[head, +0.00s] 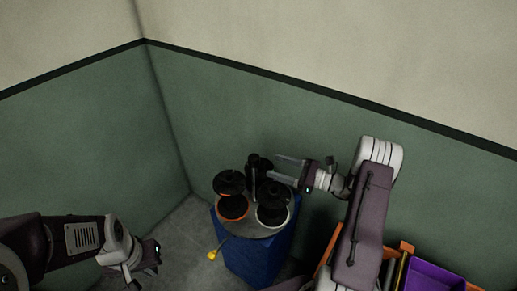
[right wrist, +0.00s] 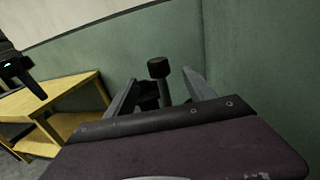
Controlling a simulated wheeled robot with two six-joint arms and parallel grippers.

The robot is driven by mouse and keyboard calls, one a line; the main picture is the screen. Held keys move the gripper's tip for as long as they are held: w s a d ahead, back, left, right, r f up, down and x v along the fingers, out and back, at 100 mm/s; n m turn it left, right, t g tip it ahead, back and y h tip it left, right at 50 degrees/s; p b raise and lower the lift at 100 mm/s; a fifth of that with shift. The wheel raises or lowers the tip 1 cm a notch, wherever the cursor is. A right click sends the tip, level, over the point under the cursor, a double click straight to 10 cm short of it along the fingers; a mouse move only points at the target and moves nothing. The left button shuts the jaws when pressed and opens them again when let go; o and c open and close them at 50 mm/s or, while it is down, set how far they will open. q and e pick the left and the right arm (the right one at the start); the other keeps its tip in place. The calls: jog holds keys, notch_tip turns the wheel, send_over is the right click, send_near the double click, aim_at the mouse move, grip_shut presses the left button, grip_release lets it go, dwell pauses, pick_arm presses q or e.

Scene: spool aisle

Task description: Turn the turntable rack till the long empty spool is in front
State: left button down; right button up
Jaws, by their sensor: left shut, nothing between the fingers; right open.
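The turntable rack has a round grey plate (head: 240,229) on a blue stand (head: 258,262) near the wall corner. It carries a spool with an orange wind (head: 233,208) at left front, a spool with a pale rim (head: 272,216) at right front, and a dark spool (head: 264,165) at the back. I cannot tell which is the long empty one. My right gripper (head: 277,166) is open at the rack's back right, empty. In the right wrist view, a black-topped post (right wrist: 158,68) shows between its fingers, apparently beyond them. My left gripper (head: 153,257) is shut and empty, left of the rack.
A yellow piece (head: 212,254) sticks out low at the rack's front left. Orange (head: 405,247) and purple (head: 433,277) bins stand at lower right. Green walls close in behind the rack. A yellow wooden shelf (right wrist: 55,98) shows in the right wrist view. Floor between left gripper and rack is clear.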

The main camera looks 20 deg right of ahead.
aim_at(254, 160)
jog(key=p+x, duration=0.1)
jog(key=x, duration=0.8)
jog(key=shift+s+a+r+p, duration=0.15)
jog(key=shift+a+p, duration=0.05)
jog(key=shift+p, duration=0.1)
pick_arm(q)
notch_tip(254, 160, up, 3)
jog(key=shift+s+f, duration=0.1)
jog(key=shift+f, duration=0.1)
pick_arm(e)
jog(key=shift+c, duration=0.3)
grip_shut()
pick_arm(q)
jog(key=shift+f, duration=0.15)
